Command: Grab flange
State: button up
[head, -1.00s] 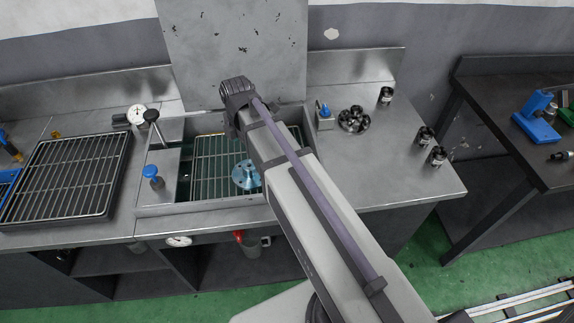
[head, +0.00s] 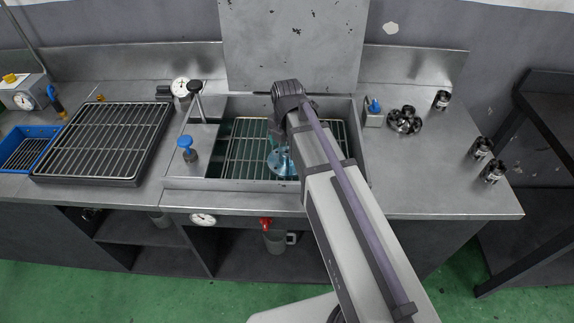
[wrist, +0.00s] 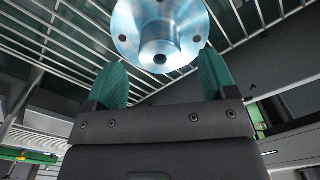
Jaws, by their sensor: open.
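The flange (head: 279,161) is a bluish, shiny metal disc with a central hub and bolt holes. It lies on the wire rack inside the sink-like basin in the head view, partly hidden by my arm. In the wrist view the flange (wrist: 160,35) is near and large, with its hub facing my gripper. My gripper (wrist: 162,80) is open, with one green finger on each side below the hub. The fingers are not closed on it. In the head view my fingertips are hidden behind my arm.
The basin (head: 240,184) has raised metal walls around the wire rack (head: 245,140). A blue-topped valve (head: 186,146) and a lever stand on its left. A black grid tray (head: 100,145) lies further left. Metal fittings (head: 405,120) sit on the right counter.

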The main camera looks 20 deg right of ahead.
aim_at(287, 151)
notch_tip(287, 151, down, 4)
jog(key=shift+r+b, duration=0.1)
jog(key=shift+b, duration=0.95)
jog(key=shift+r, duration=0.25)
grip_shut()
jog(key=shift+r+p, duration=0.1)
jog(key=shift+p, duration=0.25)
